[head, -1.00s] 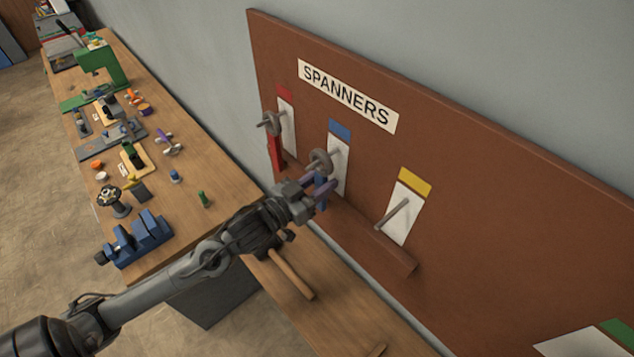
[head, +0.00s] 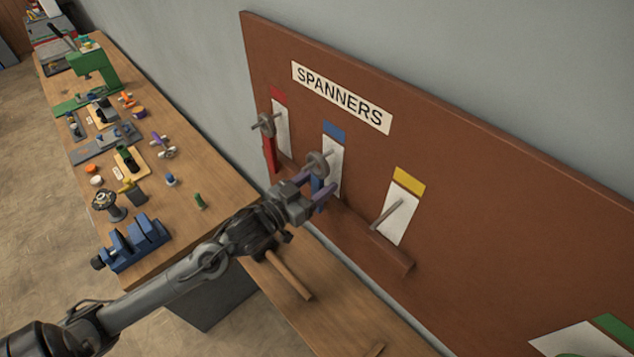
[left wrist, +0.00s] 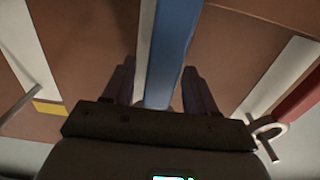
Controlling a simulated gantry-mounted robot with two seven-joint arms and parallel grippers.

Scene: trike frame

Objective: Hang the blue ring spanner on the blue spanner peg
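The blue ring spanner (head: 318,165) is at the blue-marked panel of the board, its grey ring at the blue spanner peg (head: 328,155). The peg appears to pass through the ring, and the blue handle hangs down below. My left gripper (head: 320,182) is at the handle, below the ring, with its purple fingers apart on either side. In the left wrist view the blue handle (left wrist: 172,45) runs between the spread fingers, with visible gaps beside it. The ring's seat on the peg is hidden there. My right gripper is not in view.
A red spanner (head: 269,150) hangs on the peg to the left. The yellow-marked peg (head: 388,213) to the right is empty. A ledge (head: 375,245) runs along the board below. A hammer-like wooden handle (head: 289,275) and a blue vise (head: 135,243) are on the bench.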

